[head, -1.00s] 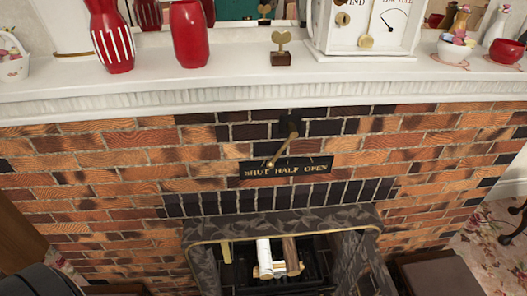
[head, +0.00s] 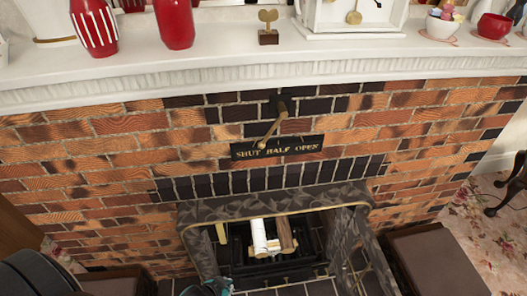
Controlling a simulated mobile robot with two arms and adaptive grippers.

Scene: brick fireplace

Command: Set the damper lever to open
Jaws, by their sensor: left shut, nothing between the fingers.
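The damper lever (head: 271,132) is a brass rod hanging from a dark pivot (head: 284,105) on the brick chimney breast. It slants down to the left, its knob at the top edge of the black plate (head: 277,148). The plate reads SHUT, HALF, OPEN from left to right, and the knob is near the end of SHUT. My left gripper (head: 207,287) shows only in part at the bottom edge, in front of the hearth. It is shut and empty, well below the lever and apart from it. My right gripper is not in view.
Above, the white mantel shelf (head: 220,68) juts out, bearing red vases (head: 175,22), a small brass ornament (head: 268,27) and a white clock-like case (head: 352,20). Below is the firebox with logs (head: 260,238) and a dark surround (head: 330,197). The brick around the lever is clear.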

